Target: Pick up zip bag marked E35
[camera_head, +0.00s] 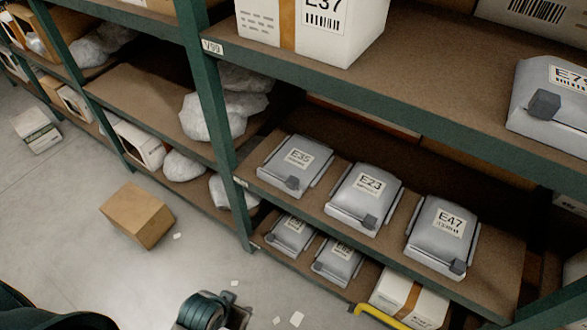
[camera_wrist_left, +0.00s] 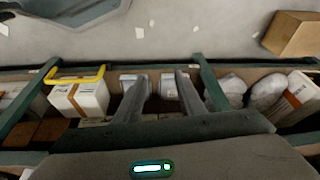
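The zip bag marked E35 (camera_head: 295,164) is a grey, flat bag with a white label and a dark clip at its front corner. In the head view it lies on the middle shelf, leftmost of three similar bags beside E23 (camera_head: 364,198) and E47 (camera_head: 442,236). I cannot make it out in the left wrist view. Part of my arm shows at the bottom of the head view, apart from the bag. My right gripper is not in view.
More grey bags (camera_head: 338,260) lie on the shelf below. A yellow handle (camera_head: 380,316) sticks out at the bottom. A cardboard box (camera_head: 137,215) is on the floor.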

